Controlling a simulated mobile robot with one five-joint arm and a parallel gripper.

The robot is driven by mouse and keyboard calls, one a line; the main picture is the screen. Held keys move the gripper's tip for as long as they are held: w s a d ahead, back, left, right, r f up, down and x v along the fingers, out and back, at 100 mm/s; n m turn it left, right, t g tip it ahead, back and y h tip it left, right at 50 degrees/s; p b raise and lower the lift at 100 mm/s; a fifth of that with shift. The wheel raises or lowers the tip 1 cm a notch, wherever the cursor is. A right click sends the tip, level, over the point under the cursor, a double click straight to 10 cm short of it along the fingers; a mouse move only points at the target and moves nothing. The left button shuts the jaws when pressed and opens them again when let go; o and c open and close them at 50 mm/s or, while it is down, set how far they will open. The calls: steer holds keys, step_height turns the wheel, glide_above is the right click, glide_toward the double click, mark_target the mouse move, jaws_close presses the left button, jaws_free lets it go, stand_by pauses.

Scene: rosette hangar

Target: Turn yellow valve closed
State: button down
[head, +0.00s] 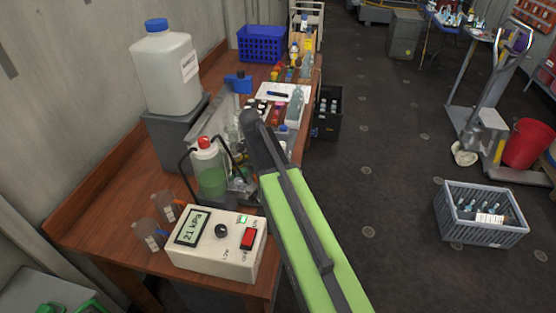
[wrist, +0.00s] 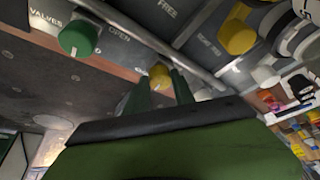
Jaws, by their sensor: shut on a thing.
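In the wrist view, a yellow valve knob (wrist: 159,70) sits between the two green fingers of my gripper (wrist: 159,82). My gripper is shut on this knob. A printed word OPEN stands just above and left of it. The knob's exact turn angle is too small to tell. A second yellow knob (wrist: 236,38) is to the right, and a green knob (wrist: 77,38) is to the left near the word VALVES. In the head view my own arm covers the gripper, and I cannot make out the yellow valve there.
A wooden bench (head: 95,215) holds a white pressure box (head: 215,250) reading 21 kPa, a red-capped bottle (head: 209,178) with green liquid and a large white jug (head: 166,72). A grey crate (head: 480,232) stands on the floor at right. The floor between is clear.

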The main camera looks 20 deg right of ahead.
steer(key=shift+s+d+m, duration=0.15)
steer(key=shift+m, duration=0.35)
steer(key=c, duration=1.1)
jaws_free()
steer(key=shift+o, duration=0.2)
steer(key=p+v, duration=1.6)
steer(key=v, duration=0.1)
steer(key=shift+w+r, duration=0.15)
steer(key=shift+w, duration=0.2)
